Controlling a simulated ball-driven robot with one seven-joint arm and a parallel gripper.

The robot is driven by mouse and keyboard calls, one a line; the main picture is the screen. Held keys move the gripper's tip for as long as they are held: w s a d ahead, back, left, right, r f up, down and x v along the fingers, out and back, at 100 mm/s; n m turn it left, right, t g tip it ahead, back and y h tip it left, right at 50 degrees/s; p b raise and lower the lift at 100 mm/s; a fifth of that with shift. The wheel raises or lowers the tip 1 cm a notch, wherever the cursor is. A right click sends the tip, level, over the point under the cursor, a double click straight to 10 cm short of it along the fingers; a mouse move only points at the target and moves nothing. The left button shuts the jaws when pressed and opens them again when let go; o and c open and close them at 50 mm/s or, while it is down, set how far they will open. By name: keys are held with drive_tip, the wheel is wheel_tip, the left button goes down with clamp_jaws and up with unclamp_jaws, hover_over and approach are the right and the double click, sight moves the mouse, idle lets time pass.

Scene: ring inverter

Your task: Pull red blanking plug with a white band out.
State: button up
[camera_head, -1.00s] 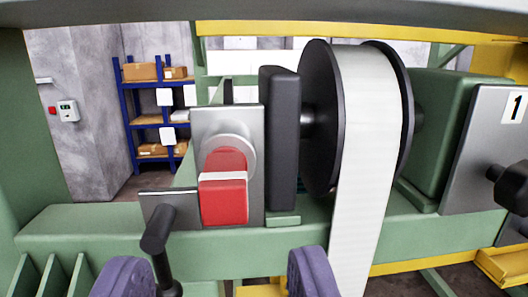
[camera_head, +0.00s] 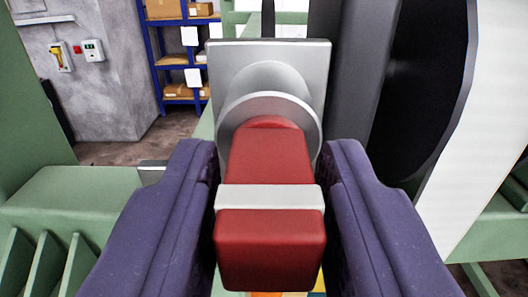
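The red blanking plug (camera_head: 268,245) with a white band (camera_head: 269,197) is in the middle of the camera view. Its far end sits in a round grey collar (camera_head: 268,82) on a metal plate (camera_head: 225,62). My gripper (camera_head: 270,165) has one purple finger on each side of the plug. Both fingers lie against the sides around the white band, with no clear gap, so it looks shut on the plug. The fingers hide part of the green beam and the lower edge of the metal plate.
A dark block (camera_head: 340,75) and a black reel flange (camera_head: 428,85) with a white strip (camera_head: 490,110) stand close on the right. The green beam (camera_head: 75,195) runs at left. Blue shelving (camera_head: 158,55) is far behind.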

clamp_jaws()
drive_tip(key=shift+s+f+b, duration=0.1)
drive_tip(key=shift+s+b, duration=0.5)
drive_tip(key=shift+b, duration=0.05)
drive_tip(key=shift+s+b, duration=1.75)
drive_tip(key=shift+s, duration=0.7)
